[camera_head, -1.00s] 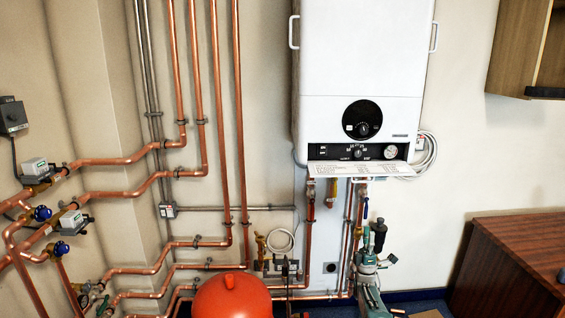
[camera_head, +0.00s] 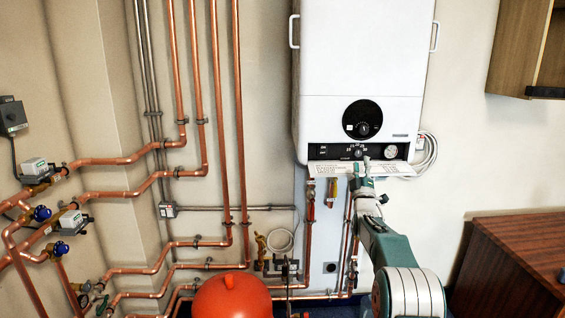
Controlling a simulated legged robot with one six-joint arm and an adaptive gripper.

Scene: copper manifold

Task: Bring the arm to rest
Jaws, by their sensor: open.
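My arm rises from the lower right, with its thick white and green link at the bottom and its thin end pointing up. My gripper (camera_head: 366,162) is at the top of it, small in the head view, in front of the lower edge of the white boiler (camera_head: 360,60). It overlaps the boiler's control strip and the white shelf-like sheet below it. I cannot tell whether it touches them. Nothing shows in its open jaws, though finger detail is hard to make out.
Copper pipes (camera_head: 220,120) run down the wall and across the left side, with valves (camera_head: 41,213) there. A red vessel (camera_head: 231,295) stands at bottom centre. A brown wooden cabinet (camera_head: 520,260) is at lower right, a wall cupboard (camera_head: 520,45) above. Bare wall lies between them.

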